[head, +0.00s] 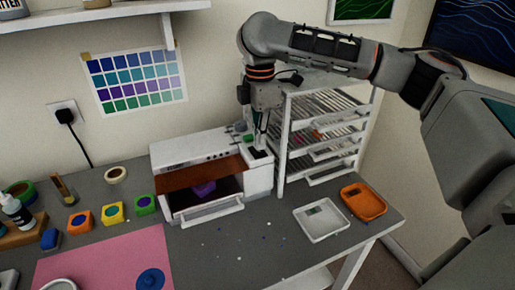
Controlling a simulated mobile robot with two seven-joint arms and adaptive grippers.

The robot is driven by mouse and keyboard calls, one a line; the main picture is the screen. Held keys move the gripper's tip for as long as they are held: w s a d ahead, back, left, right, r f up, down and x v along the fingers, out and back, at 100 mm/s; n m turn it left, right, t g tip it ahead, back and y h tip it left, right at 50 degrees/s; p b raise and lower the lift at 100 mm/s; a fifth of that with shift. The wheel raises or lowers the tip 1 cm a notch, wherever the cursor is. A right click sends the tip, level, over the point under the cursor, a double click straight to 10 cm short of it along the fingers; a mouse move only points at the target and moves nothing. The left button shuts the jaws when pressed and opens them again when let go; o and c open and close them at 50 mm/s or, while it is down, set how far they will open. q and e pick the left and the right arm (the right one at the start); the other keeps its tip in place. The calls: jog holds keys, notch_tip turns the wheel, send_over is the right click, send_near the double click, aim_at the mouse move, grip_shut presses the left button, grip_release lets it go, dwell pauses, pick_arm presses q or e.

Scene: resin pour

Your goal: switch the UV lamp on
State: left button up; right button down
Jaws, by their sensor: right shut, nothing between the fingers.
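The UV lamp (182,153) is a white box on the grey table against the wall, with a brown-amber front panel (203,176) and an open front below it. A purple piece (204,188) sits inside the opening, and a white tray or drawer front (212,212) sticks out at the bottom. My right gripper (260,146) points down over the right end of the lamp, close to a dark patch (260,154) on its top. It is shut and empty. I cannot tell whether it touches. My left gripper is out of view.
A white drying rack (284,150) stands just right of the lamp. A white tray (321,220) and an orange tray (362,202) lie at the front right. Colour pots, including a green one (145,204), and a pink mat (105,258) are at left.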

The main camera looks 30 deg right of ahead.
aim_at(260, 151)
notch_tip(260, 151, up, 6)
jog(key=shift+r, duration=0.25)
dwell(0.5)
dwell(0.5)
